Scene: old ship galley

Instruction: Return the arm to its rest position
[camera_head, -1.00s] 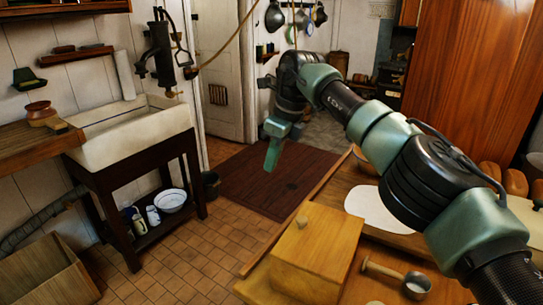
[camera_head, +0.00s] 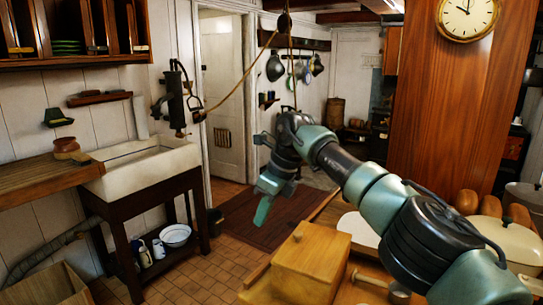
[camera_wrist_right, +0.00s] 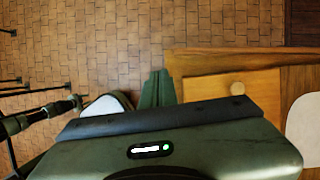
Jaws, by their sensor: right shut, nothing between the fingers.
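My right arm reaches from the lower right over the wooden counter (camera_head: 258,292) in the head view. Its gripper (camera_head: 264,208) hangs past the counter's left edge, above the floor, fingers pointing down and slightly left. The fingers are shut with nothing between them. In the right wrist view the closed green fingertips (camera_wrist_right: 157,88) show against the tiled floor, just left of the counter corner. My left gripper is not in view.
A wooden box (camera_head: 308,262) with a knob stands on the counter close below my right arm. A white board (camera_head: 358,230) lies behind it. A sink (camera_head: 150,168) on a dark stand is at the left. Open tiled floor (camera_head: 205,262) lies between.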

